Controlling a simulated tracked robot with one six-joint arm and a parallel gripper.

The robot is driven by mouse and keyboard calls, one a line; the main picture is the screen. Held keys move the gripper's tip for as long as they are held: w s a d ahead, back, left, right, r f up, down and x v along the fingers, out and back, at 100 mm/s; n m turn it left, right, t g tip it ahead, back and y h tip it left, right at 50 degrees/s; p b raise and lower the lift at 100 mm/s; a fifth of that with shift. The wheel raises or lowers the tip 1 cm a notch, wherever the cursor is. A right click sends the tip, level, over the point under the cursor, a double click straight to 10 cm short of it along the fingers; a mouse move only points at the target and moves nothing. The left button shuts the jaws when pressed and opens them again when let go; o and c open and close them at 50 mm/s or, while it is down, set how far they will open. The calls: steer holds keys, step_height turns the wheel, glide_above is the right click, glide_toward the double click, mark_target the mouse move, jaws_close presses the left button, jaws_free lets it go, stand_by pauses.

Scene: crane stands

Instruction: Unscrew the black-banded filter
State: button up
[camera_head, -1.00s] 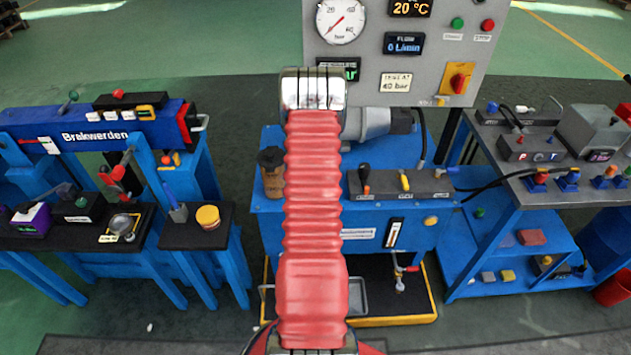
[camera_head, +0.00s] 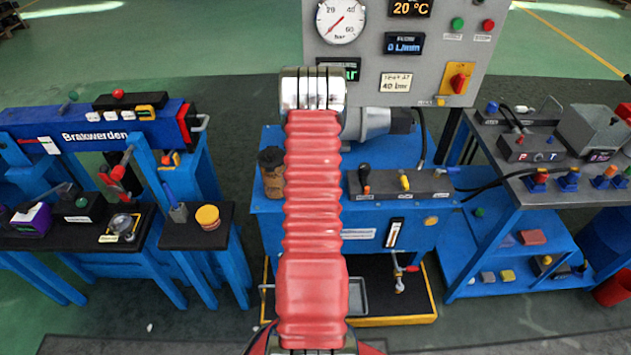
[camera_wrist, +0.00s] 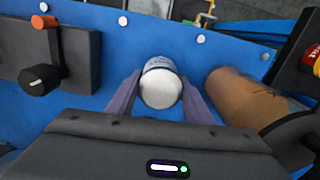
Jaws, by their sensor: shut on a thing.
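The filter (camera_wrist: 160,86) is a small pale, silvery-white canister in the middle of the wrist view, seen end-on. A thin darker strip with markings shows at its far edge; I cannot tell whether it is the black band. My gripper (camera_wrist: 159,92) has its two purple-grey fingers on either side of the canister, shut on it. The canister is over the blue surface of the bench (camera_head: 262,208). In the head view my red arm covers the middle of that bench, so the gripper and filter are hidden there.
Close right of the gripper stands a brown cylinder with a dark cap (camera_wrist: 245,95), also in the head view (camera_head: 271,173). To the left is a dark valve block with knobs (camera_wrist: 65,50). A grey gauge panel (camera_head: 440,60) rises behind the bench. Side benches stand left and right.

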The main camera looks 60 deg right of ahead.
steer(key=shift+n, duration=2.3)
steer(key=n, duration=0.4)
steer(key=shift+r+n, duration=0.1)
steer(key=shift+n, duration=0.5)
steer(key=shift+n, duration=1)
jaws_close()
steer(key=shift+n, duration=1.6)
